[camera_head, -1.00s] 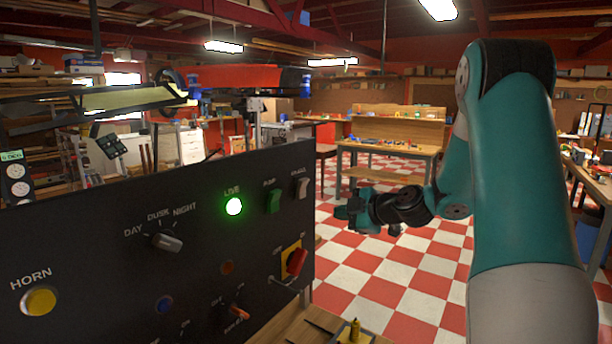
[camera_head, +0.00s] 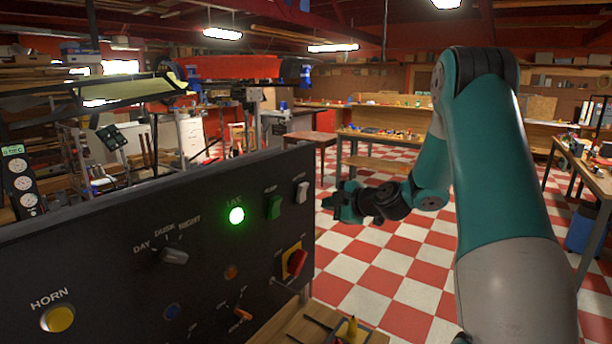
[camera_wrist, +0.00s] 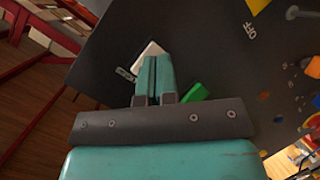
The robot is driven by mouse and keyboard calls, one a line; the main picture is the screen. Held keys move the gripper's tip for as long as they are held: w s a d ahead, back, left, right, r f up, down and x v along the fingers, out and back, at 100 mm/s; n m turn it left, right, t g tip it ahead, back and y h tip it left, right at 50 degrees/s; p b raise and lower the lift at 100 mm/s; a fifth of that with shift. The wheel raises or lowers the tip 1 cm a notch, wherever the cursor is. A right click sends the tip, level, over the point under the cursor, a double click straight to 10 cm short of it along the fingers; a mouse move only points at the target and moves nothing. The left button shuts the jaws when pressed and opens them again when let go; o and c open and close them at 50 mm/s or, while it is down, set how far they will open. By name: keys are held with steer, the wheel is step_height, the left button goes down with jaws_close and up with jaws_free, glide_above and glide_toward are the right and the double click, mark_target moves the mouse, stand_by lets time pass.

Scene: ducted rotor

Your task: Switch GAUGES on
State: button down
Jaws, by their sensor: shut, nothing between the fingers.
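A dark control panel (camera_head: 120,230) stands at the left in the head view. A white rocker switch (camera_head: 302,192) sits at its upper right; the small label above it is too blurred to read surely. A green rocker (camera_head: 274,207) is just left of it. My gripper (camera_head: 330,201) is shut and empty, a little right of the white rocker. In the wrist view my closed fingertips (camera_wrist: 155,62) overlap the white rocker (camera_wrist: 151,47) and hide part of it; the green rocker (camera_wrist: 194,92) lies beside them. I cannot tell whether the fingers touch the switch.
The panel also bears a lit green LIVE lamp (camera_head: 236,215), a DAY/DUSK/NIGHT knob (camera_head: 174,256), a yellow HORN button (camera_head: 58,318) and a red handle on a yellow plate (camera_head: 296,262). A wooden ledge is below. The checkered floor (camera_head: 390,270) to the right is clear.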

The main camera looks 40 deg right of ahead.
mark_target(305, 193)
steer(key=shift+w+a+r, duration=0.2)
steer(key=shift+w+r, duration=0.05)
steer(key=shift+w, duration=0.25)
steer(key=shift+w+a+r, duration=0.15)
steer(key=shift+w+r, duration=0.1)
steer(key=shift+w, duration=0.3)
steer(key=shift+w+a+r, duration=0.2)
steer(key=shift+w+r, duration=0.05)
steer(key=shift+w, duration=0.25)
steer(key=shift+w, duration=0.1)
stand_by(0.8)
steer(key=shift+w+a+r, duration=0.1)
steer(key=shift+w+r, duration=0.05)
steer(key=shift+w, duration=0.1)
steer(key=shift+w+a+r+b, duration=0.15)
steer(key=shift+w+r+b, duration=0.05)
steer(key=shift+w+b, duration=0.2)
stand_by(0.8)
steer(key=shift+f, duration=0.1)
steer(key=shift+s+d+f+b, duration=0.15)
steer(key=shift+s+b, duration=0.25)
steer(key=shift+b, duration=0.2)
steer(key=shift+s+d+f+b, duration=0.15)
steer(key=shift+s+b, duration=0.25)
steer(key=shift+b, duration=0.2)
